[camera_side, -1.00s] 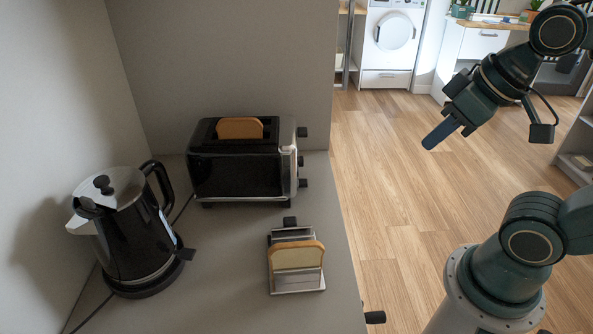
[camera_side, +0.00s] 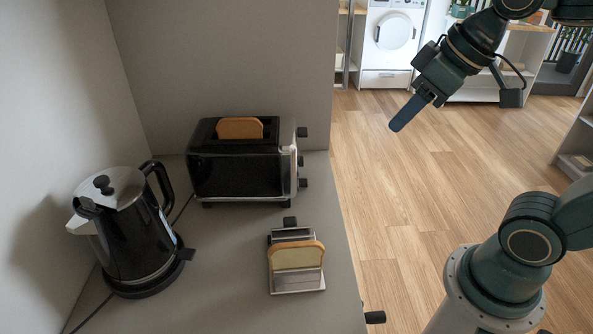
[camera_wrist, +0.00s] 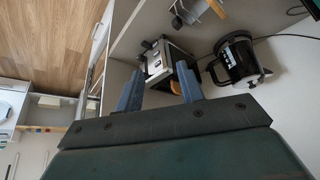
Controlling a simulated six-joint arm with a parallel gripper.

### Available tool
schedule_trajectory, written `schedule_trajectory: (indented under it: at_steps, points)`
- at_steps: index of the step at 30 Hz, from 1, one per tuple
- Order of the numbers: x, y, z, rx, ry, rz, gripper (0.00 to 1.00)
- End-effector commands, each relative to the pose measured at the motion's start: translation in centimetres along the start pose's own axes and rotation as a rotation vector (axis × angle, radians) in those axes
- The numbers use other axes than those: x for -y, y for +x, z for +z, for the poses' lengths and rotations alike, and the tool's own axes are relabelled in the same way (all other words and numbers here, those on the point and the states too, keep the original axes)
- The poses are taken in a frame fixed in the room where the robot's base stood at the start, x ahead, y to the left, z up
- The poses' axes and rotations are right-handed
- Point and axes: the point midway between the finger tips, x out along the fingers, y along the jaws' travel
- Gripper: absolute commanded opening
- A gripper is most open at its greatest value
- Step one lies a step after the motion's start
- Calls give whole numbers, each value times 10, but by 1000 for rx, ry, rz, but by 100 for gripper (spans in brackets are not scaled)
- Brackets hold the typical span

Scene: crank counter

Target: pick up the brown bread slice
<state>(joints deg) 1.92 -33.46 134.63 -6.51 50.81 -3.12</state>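A brown bread slice (camera_side: 240,128) stands in the top slot of the black and steel toaster (camera_side: 236,178), with only its upper part showing. A paler slice with a brown crust (camera_side: 298,255) stands upright in a small metal rack (camera_side: 297,285) in front of the toaster. My gripper (camera_side: 400,118) is in the air to the right of the counter, well apart from both slices. In the wrist view its two fingers (camera_wrist: 160,82) are spread with nothing held between them. A bit of the brown slice shows there (camera_wrist: 176,87) beside the right finger.
A black and steel kettle (camera_side: 130,235) stands at the left of the counter (camera_side: 225,285), its cord running behind. Grey walls close the left and back. Dark knobs stick out from the toaster's right side. The air between my gripper and the toaster is clear.

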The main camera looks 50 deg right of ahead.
Motion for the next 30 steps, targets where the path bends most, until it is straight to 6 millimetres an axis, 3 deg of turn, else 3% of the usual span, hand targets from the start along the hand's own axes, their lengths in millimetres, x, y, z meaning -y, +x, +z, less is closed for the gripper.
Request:
schedule_trajectory:
  at_steps: [3,14,21,30]
  points:
    - [2,4,-32,2,-57,-31,38]
    - [2,27,-120,-10,-234,-129,38]
    - [-4,55,-171,-26,-348,-198,38]
    - [-16,98,-223,-53,-483,-284,38]
